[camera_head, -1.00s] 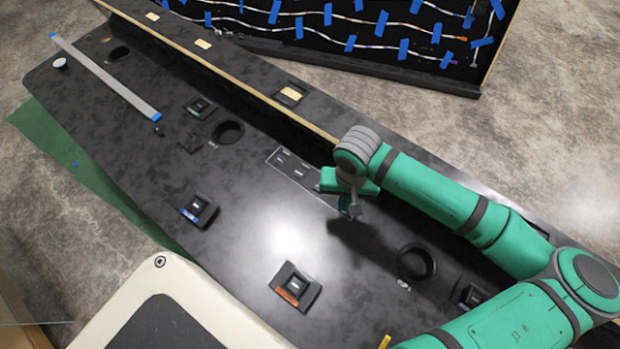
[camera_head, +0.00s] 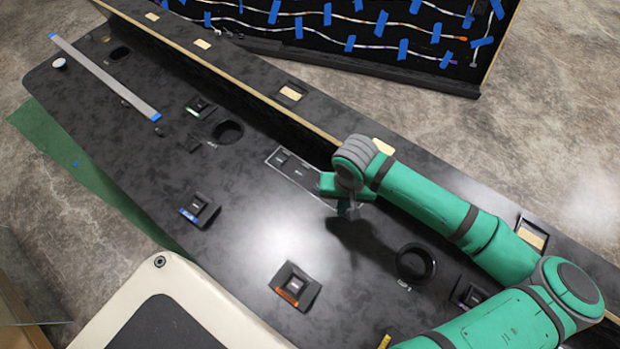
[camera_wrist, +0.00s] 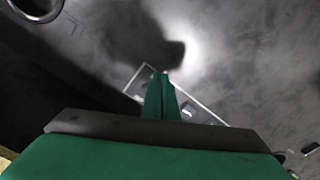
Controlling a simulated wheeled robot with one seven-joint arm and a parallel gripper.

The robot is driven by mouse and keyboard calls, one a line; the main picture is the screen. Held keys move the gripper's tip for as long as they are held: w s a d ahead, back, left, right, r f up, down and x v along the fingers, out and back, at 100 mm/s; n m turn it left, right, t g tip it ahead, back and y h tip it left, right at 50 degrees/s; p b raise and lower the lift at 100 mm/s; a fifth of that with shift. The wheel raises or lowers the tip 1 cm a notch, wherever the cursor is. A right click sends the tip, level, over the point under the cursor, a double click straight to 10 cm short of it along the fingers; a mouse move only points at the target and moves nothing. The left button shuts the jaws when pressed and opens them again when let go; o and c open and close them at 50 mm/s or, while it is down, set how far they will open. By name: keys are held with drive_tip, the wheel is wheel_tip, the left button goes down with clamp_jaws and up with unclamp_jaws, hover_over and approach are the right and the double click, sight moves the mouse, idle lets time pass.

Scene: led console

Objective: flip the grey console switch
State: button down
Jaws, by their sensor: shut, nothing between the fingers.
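The black console (camera_head: 150,150) has a white-outlined panel with small dark switches (camera_head: 282,159) near its middle. My gripper (camera_head: 350,209) is shut and empty, just above the right end of this panel and partly hiding it. In the wrist view the closed green fingertips (camera_wrist: 161,76) overlap the outlined panel (camera_wrist: 205,110). A small light-grey switch (camera_wrist: 187,110) shows just right of the fingers there. Larger rocker switches sit apart from the gripper, with green (camera_head: 201,107), blue (camera_head: 199,210) and orange (camera_head: 295,288) labels. I cannot tell whether the fingertips touch the panel.
Round cup recesses (camera_head: 228,132) and (camera_head: 416,263) lie in the console. A grey LED strip (camera_head: 105,77) lies at the far left. A raised back ledge (camera_head: 240,75) runs behind the panel. A cream-edged seat (camera_head: 200,290) is at the front.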

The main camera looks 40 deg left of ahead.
drive_tip(key=shift+w, duration=1.05)
idle(0.4)
wheel_tip(320, 180, up, 7)
drive_tip(key=shift+s, duration=0.4)
idle(0.5)
drive_tip(key=shift+d, duration=0.1)
idle(0.5)
